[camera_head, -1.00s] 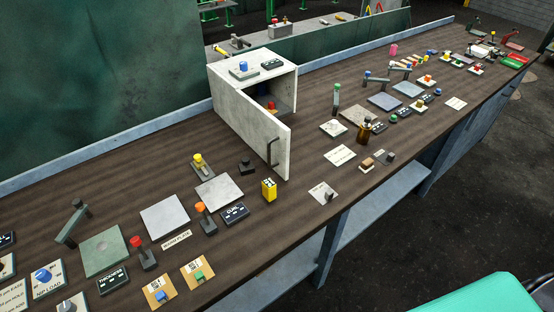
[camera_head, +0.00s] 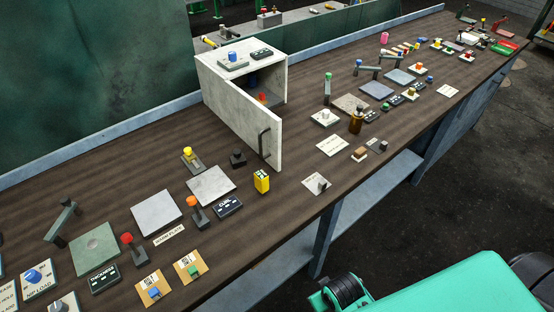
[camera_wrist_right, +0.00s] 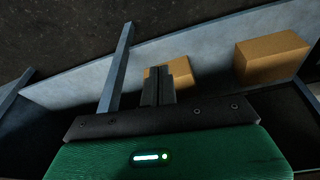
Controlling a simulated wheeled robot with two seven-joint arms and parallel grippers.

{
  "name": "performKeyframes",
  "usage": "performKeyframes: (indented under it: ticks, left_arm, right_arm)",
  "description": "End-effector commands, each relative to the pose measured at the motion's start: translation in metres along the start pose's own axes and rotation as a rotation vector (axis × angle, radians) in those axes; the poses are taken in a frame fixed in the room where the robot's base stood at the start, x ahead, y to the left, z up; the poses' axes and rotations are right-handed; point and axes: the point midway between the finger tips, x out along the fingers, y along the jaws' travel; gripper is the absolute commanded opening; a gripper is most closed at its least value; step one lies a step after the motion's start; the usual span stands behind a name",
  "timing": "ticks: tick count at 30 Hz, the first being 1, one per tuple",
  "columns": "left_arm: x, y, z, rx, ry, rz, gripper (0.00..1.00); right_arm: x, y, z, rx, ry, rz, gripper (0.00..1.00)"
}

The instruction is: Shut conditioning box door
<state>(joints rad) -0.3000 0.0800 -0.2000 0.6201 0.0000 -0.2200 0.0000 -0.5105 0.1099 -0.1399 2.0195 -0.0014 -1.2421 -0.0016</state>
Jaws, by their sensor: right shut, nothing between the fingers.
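The conditioning box (camera_head: 242,75) is a white box standing on the dark wooden bench in the head view. Its door (camera_head: 240,114) stands wide open toward the front, with a dark bar handle (camera_head: 264,143) near its free edge. An orange-red knob (camera_head: 262,97) and a blue item show inside. My right gripper (camera_wrist_right: 158,72) shows in the right wrist view with its fingers together and empty, apart from the door. That view faces a lower shelf under a bench, not the box. My left gripper is in neither view.
A yellow block (camera_head: 261,182) stands on the bench just in front of the door. A small black block (camera_head: 238,158) stands left of it. Other plates and levers cover the bench on both sides. Cardboard-coloured boxes (camera_wrist_right: 272,57) lie on the shelf in the wrist view.

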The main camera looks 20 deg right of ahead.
Motion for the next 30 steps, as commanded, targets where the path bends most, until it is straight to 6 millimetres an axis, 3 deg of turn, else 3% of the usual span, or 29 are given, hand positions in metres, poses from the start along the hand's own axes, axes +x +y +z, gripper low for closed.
performKeyframes:
  ticks: [3, 8, 11, 21, 26, 30]
  left_arm:
    - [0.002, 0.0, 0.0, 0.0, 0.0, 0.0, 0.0]
    - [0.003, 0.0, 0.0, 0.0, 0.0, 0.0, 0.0]
    - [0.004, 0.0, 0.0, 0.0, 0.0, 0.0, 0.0]
    - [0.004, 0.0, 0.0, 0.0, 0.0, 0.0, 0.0]
    - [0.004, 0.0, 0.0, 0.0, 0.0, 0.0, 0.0]
    - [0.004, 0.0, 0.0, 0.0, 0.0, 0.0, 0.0]
  right_arm:
    - [-0.037, 0.003, -0.012, -0.007, 0.028, 0.009, 0.0]
    - [-0.08, 0.009, -0.031, -0.041, 0.089, 0.04, 0.0]
    - [-0.11, 0.019, -0.06, -0.12, 0.202, 0.108, 0.0]
    - [-0.129, 0.044, -0.155, -0.463, 0.525, 0.401, 0.0]
    - [-0.137, 0.044, -0.203, -0.685, 0.678, 0.583, 0.0]
    - [-0.147, 0.034, -0.245, -0.923, 0.813, 0.772, 0.0]
